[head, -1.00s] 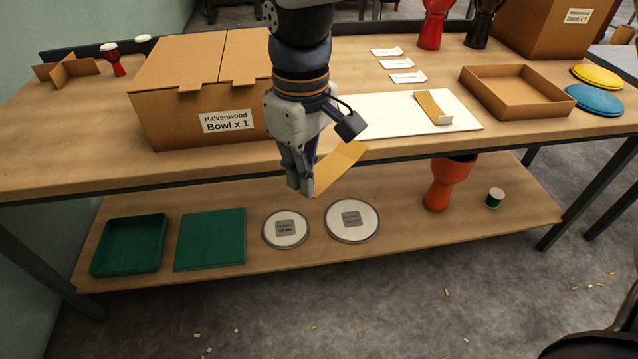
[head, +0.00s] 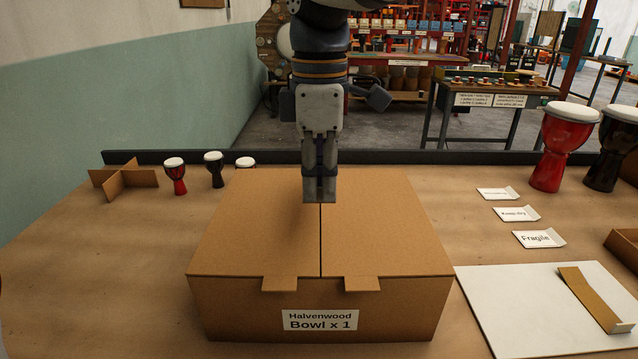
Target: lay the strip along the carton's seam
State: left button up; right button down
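The closed carton (head: 320,310) labelled "Halvenwood Bowl x 1" stands on the bench. Its seam shows as a dark gap running from the front edge back to my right gripper. My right gripper (head: 320,198) points down over the far part of the lid, its tips at the seam line. Its fingers look close together, one maybe behind the other, so its opening cannot be judged. No strip shows in it; anything behind it is hidden. One tan strip (head: 590,298) with a raised, pale end lies on a white board (head: 510,315) at right. My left gripper is out of view.
Small drums (head: 174,177) and a cardboard divider (head: 124,180) stand behind the carton at left. Label cards (head: 538,238) lie to its right. A red drum (head: 563,150) and a black drum (head: 612,155) stand at back right. Bench left of the carton is clear.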

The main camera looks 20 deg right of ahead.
jog(key=shift+s+f, duration=0.25)
jog(key=shift+f, duration=0.1)
jog(key=shift+s+f, duration=0.1)
jog(key=shift+f, duration=1.8)
jog(key=shift+f, duration=0.65)
jog(key=c, duration=1.7)
grip_release()
